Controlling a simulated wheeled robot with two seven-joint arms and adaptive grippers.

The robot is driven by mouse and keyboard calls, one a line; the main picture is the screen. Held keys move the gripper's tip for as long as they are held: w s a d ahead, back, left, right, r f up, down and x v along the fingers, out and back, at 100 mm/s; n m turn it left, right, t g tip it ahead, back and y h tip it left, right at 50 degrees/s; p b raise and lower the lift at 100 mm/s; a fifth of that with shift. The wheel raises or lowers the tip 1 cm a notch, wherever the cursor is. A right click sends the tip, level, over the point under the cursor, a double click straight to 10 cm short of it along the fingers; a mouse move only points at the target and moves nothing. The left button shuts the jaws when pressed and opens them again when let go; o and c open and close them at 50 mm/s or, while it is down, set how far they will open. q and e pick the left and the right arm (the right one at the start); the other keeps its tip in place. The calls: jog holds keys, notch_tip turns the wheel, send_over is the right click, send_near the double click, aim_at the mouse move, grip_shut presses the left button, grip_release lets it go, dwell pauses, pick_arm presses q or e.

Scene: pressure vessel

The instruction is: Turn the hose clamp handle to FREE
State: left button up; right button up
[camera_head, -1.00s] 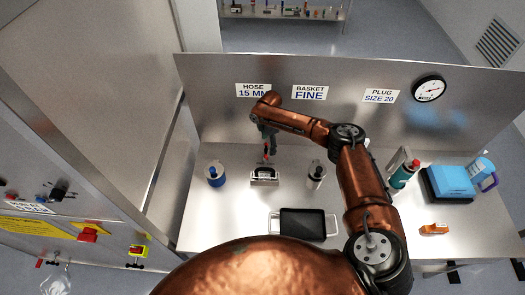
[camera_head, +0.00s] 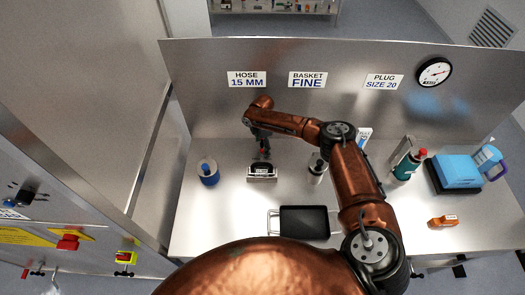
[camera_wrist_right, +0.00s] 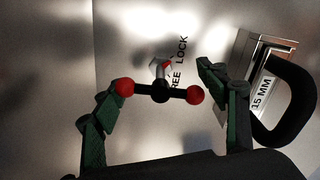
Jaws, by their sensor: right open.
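In the right wrist view the hose clamp handle (camera_wrist_right: 160,93) is a dark crossbar with a red ball at each end. The words LOCK and FREE, FREE partly hidden, are printed on the surface behind it. A grey stem with a red part shows behind the bar; I cannot tell which word it indicates. My right gripper (camera_wrist_right: 163,105) is open, its green-padded fingers on either side of the handle with gaps visible. In the head view my right gripper (camera_head: 262,151) is above the small clamp stand (camera_head: 262,175), partly hiding the handle. My left gripper is not in view.
A 15 MM label (camera_wrist_right: 263,91) and black hose loop (camera_wrist_right: 290,105) are close right of the fingers. A blue-topped jar (camera_head: 208,173) and a metal canister (camera_head: 317,168) flank the stand. A black tray (camera_head: 304,222) lies in front. The back panel (camera_head: 210,110) rises behind.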

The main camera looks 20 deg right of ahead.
jog(key=shift+f, duration=0.65)
